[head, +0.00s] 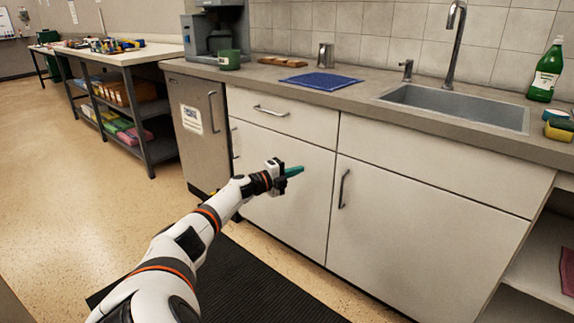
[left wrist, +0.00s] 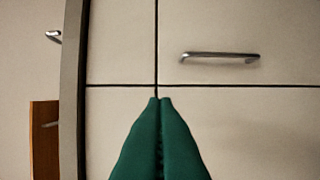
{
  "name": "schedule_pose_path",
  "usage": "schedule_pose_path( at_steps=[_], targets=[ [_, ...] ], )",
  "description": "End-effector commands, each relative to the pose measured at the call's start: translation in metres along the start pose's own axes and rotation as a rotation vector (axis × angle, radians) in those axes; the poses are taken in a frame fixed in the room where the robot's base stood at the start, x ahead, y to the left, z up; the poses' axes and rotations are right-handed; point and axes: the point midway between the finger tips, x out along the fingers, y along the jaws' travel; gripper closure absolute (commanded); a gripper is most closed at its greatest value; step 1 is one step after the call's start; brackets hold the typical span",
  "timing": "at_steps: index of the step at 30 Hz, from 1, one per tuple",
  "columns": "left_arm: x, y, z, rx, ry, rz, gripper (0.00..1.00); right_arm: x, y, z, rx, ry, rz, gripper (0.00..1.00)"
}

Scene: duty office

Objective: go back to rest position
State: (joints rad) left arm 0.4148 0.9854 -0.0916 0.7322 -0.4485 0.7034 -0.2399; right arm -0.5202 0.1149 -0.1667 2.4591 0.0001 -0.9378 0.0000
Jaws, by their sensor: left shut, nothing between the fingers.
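My left gripper (head: 292,171) is in front of the white lower cabinet (head: 282,213), below the counter. Its green fingers are together with nothing between them. In the left wrist view the closed fingertips (left wrist: 160,100) point at the seam between a drawer (left wrist: 220,30) and the doors below. I cannot tell from the pictures how far the fingertips are from the cabinet front. My right gripper is in neither view.
The counter (head: 350,95) holds a blue cloth (head: 320,82), a metal cup (head: 326,55), a green mug (head: 229,60) and a coffee machine (head: 213,28). A sink (head: 460,108) and green bottle (head: 546,72) are right. A black mat (head: 250,285) lies below. Open floor (head: 60,200) is left.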

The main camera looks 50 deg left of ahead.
Motion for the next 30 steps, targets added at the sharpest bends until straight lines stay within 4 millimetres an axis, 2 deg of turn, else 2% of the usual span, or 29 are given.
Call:
schedule_pose_path(
  at_steps=[3, 7, 15, 18, 20, 23, 26, 30],
  targets=[
    [-0.014, 0.000, -0.008, 0.001, 0.001, -0.002, 1.00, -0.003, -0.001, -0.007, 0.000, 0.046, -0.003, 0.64],
    [-0.022, 0.000, -0.012, 0.001, -0.001, 0.000, 1.00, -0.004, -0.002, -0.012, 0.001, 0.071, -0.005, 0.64],
    [-0.023, -0.001, -0.011, 0.000, -0.001, 0.000, 1.00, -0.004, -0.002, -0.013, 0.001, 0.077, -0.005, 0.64],
    [-0.016, -0.012, 0.002, -0.022, -0.005, -0.006, 1.00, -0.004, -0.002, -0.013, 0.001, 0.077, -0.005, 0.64],
    [-0.007, -0.025, 0.021, -0.053, -0.008, -0.012, 1.00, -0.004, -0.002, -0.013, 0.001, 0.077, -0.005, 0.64],
    [0.008, -0.058, 0.072, -0.142, -0.006, -0.032, 1.00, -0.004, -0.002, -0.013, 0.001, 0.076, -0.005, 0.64],
    [0.017, -0.096, 0.139, -0.274, 0.011, -0.063, 1.00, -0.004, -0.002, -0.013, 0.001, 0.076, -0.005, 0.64],
    [0.007, -0.137, 0.235, -0.485, 0.055, -0.125, 1.00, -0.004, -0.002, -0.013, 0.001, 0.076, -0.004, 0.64]
  ],
)
